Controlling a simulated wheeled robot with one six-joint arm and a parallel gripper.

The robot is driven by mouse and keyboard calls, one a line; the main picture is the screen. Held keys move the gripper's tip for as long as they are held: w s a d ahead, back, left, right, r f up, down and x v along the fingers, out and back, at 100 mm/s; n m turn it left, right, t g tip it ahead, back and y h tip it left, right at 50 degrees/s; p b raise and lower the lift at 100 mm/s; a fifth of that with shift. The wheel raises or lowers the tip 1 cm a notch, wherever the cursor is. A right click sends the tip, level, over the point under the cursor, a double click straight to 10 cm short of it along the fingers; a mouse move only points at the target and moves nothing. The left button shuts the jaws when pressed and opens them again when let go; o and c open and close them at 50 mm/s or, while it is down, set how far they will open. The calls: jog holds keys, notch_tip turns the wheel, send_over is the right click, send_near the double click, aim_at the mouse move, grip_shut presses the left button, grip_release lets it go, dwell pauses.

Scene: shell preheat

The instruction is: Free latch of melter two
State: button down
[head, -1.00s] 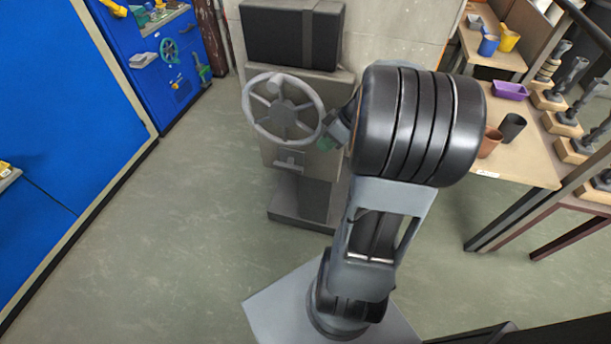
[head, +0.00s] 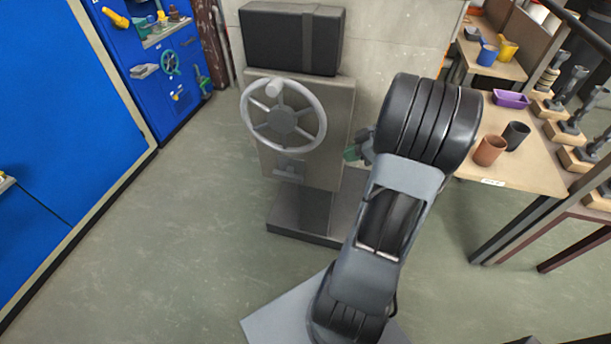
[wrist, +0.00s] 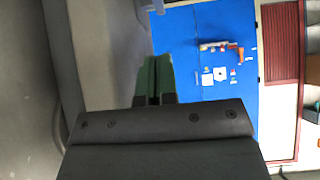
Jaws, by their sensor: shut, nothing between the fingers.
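A grey-beige melter (head: 335,118) stands in the middle of the head view, with a spoked handwheel (head: 284,116) on its front. The wheel has a knob near its top. A small grey latch-like fitting (head: 289,170) sits on the front below the wheel; its exact position is too small to tell. I cannot read a number on the melter. My gripper (head: 350,154) is at the melter's right side, apart from the wheel and the fitting. Its green fingers are shut and empty, and they show close together in the wrist view (wrist: 153,82).
A black box (head: 291,38) sits on top of the melter. A bench at right holds a brown cup (head: 490,150), a black cup (head: 516,136) and a purple tray (head: 511,99). A blue board (head: 160,70) with tools stands at back left. The floor at left is clear.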

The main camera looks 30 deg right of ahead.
aim_at(300, 179)
jog(key=b+x, duration=0.1)
jog(key=x, duration=1.8)
jog(key=shift+f+b, duration=0.4)
jog(key=shift+b, duration=0.7)
jog(key=shift+s+r+t+b, duration=0.1)
jog(key=shift+r+t+b, duration=0.05)
jog(key=shift+t+b, duration=0.2)
jog(key=shift+y, duration=0.3)
